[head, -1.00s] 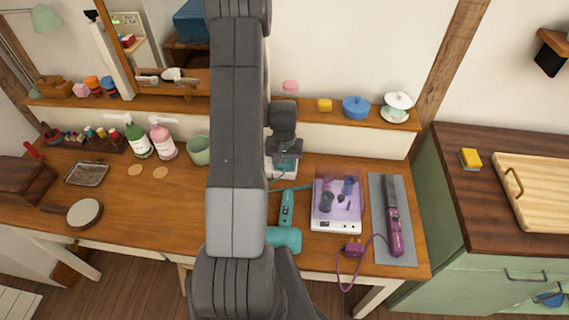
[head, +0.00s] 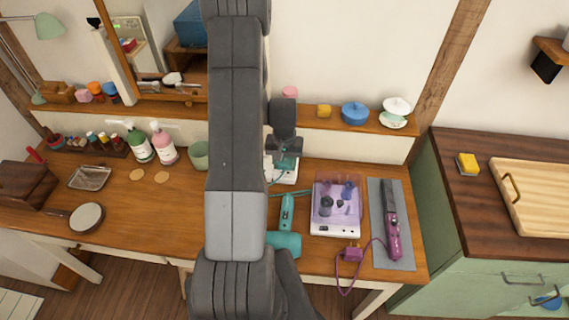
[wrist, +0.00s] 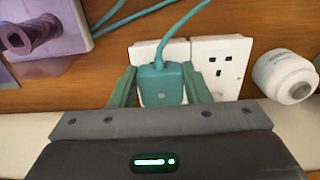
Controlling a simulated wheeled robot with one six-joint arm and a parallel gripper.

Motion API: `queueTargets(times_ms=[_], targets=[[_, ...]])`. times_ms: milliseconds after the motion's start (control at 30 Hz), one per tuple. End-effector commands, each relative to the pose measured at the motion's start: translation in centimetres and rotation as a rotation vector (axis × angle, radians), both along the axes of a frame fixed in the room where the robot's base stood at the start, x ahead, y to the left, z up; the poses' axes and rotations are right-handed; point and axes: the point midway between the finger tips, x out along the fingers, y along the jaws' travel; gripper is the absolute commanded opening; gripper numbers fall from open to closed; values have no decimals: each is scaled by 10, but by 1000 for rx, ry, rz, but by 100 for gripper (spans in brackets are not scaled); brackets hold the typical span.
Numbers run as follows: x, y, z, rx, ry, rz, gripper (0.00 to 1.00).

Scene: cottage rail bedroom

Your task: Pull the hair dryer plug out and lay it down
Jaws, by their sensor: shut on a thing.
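The teal hair dryer plug (wrist: 161,86) is between the two green fingers of my gripper (wrist: 160,90), which is shut on it. Its teal cord rises from the top. Behind it is a white double socket (wrist: 219,60); the right outlet is bare and the plug covers the left one. I cannot tell whether its pins are in the socket. In the head view my gripper (head: 285,160) is over the white socket (head: 289,176) at the back of the desk. The teal hair dryer (head: 286,240) lies in front of it, partly hidden by my arm.
A clear purple-tinted box (head: 336,205) stands right of the hair dryer. A purple straightener (head: 391,230) lies on a grey mat (head: 377,255), its corded plug (head: 352,253) near the front edge. A white round object (wrist: 285,76) is right of the socket. Left of my arm the desk (head: 150,210) has free room.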

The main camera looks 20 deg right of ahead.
Motion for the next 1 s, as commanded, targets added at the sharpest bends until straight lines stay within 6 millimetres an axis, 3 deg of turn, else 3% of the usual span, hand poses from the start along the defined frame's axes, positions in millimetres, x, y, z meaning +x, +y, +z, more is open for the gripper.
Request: queueTargets(times_ms=[500,1000], targets=[[0,0,22,0,-1,0,20],[-5,-1,25,0,-1,-6,20]])
